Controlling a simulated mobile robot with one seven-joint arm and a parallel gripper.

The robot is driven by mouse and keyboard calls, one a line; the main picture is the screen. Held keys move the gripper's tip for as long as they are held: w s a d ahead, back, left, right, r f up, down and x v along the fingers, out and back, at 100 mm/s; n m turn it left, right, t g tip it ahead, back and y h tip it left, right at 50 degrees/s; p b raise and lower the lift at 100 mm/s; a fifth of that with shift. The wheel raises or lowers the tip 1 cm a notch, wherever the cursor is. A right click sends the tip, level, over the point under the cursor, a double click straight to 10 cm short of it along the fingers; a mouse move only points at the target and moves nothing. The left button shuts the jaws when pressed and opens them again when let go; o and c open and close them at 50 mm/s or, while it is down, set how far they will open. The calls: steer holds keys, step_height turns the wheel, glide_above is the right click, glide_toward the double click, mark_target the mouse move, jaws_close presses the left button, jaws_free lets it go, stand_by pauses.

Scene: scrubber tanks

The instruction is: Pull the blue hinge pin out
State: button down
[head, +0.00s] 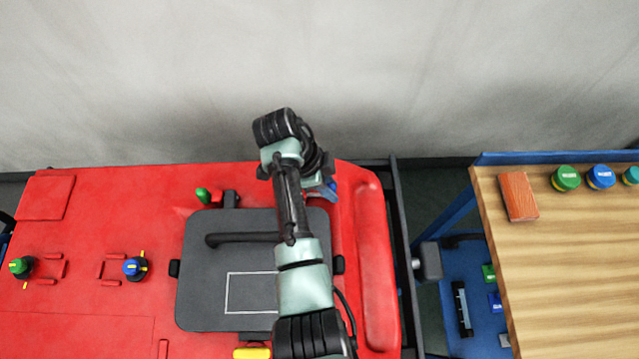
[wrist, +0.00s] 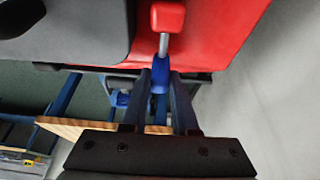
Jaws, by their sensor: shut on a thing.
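The blue hinge pin (wrist: 160,76) shows in the wrist view as a blue head with a grey shaft running up to a red knuckle (wrist: 168,16). My gripper (wrist: 161,84) is shut on the blue head, one finger on each side. A length of grey shaft is bare between head and knuckle; whether its far end is still inside the knuckle is hidden. In the head view, my wrist covers most of this spot at the dark grey lid's (head: 205,300) far right corner. A green pin (head: 203,196) stands at the lid's far left corner.
The lid lies on the red tank body (head: 110,200), which carries a green knob (head: 20,266) and a blue knob (head: 133,267). A wood-topped cart (head: 560,270) at right holds a red-brown block (head: 518,197) and several round caps. A pale wall (head: 420,80) stands behind.

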mark_target(312, 194)
steer(key=c, duration=1)
jaws_free()
steer(key=shift+d, duration=0.3)
steer(key=shift+o, duration=0.2)
steer(key=shift+a, duration=0.1)
steer(key=shift+w+a+r, duration=0.1)
steer(key=shift+a+r, duration=0.15)
steer(key=shift+r, duration=0.3)
steer(key=p+v, duration=0.1)
steer(key=v, duration=1)
steer(key=shift+r+p, duration=0.35)
steer(key=shift+r, duration=0.05)
steer(key=shift+a, duration=0.1)
